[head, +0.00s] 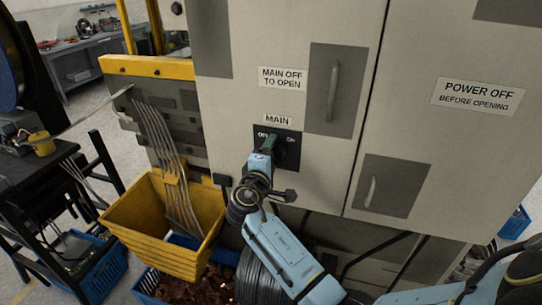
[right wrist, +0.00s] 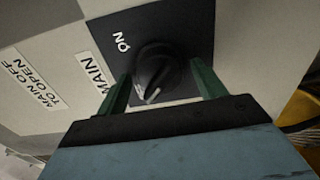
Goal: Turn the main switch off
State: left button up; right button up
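The main switch (right wrist: 155,68) is a black rotary knob on a dark plate, under a MAIN label on the grey cabinet. In the right wrist view its white pointer mark is at the knob's lower edge, away from the ON label. In the head view the knob is mostly hidden behind my right gripper (head: 270,143). The green fingers of my right gripper (right wrist: 161,72) stand on either side of the knob, apart, with narrow gaps seeming to show beside it. Whether either finger touches the knob cannot be told. My left gripper is not in view.
The cabinet (head: 300,30) has handles in dark panels right of the switch. A yellow bin (head: 150,229) stands left of my right arm. Below are a blue crate (head: 148,284) of copper scrap and dark cables. A black table (head: 40,175) is at the left.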

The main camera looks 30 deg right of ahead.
jog(key=b+v, duration=0.3)
jog(key=v, duration=1)
jog(key=shift+s, duration=0.2)
jog(key=shift+a, duration=0.1)
